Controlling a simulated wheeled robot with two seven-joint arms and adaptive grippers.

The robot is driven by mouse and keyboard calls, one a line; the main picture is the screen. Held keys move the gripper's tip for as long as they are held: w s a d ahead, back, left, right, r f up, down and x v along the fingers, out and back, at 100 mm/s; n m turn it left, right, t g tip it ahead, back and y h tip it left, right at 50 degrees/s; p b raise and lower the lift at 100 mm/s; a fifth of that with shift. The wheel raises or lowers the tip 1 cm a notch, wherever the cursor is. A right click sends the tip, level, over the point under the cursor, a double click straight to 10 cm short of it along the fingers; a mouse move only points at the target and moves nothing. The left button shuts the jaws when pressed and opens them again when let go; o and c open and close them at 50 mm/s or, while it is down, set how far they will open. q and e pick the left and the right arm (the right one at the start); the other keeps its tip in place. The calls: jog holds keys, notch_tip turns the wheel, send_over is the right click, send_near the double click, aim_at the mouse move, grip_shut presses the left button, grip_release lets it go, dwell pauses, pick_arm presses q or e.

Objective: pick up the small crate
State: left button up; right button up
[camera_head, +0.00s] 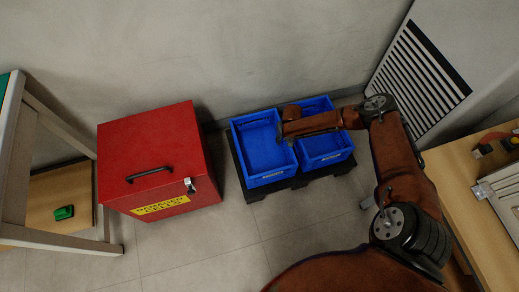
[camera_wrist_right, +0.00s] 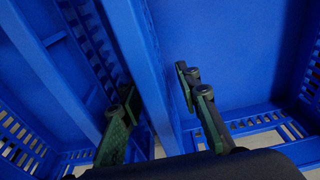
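Two open blue crates stand side by side on a low black pallet (camera_head: 254,193): a left crate (camera_head: 264,153) and a right crate (camera_head: 324,145). Both look empty, and the right one is partly covered by my right arm. My right gripper (camera_head: 284,122) is over the adjoining walls of the two crates. In the right wrist view, its two dark green fingers (camera_wrist_right: 160,98) are apart, with blue crate wall (camera_wrist_right: 152,60) between them. I cannot tell whether either finger touches the wall. My left gripper is out of view.
A red lidded box (camera_head: 150,150) with a black handle stands left of the pallet. A table frame (camera_head: 60,130) is at the far left, and a wooden workbench (camera_head: 482,200) at the right. The wall is close behind; floor is clear in front.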

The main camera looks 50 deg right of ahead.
grip_shut()
dwell(0.4)
jog(key=shift+w, duration=0.1)
dwell(0.3)
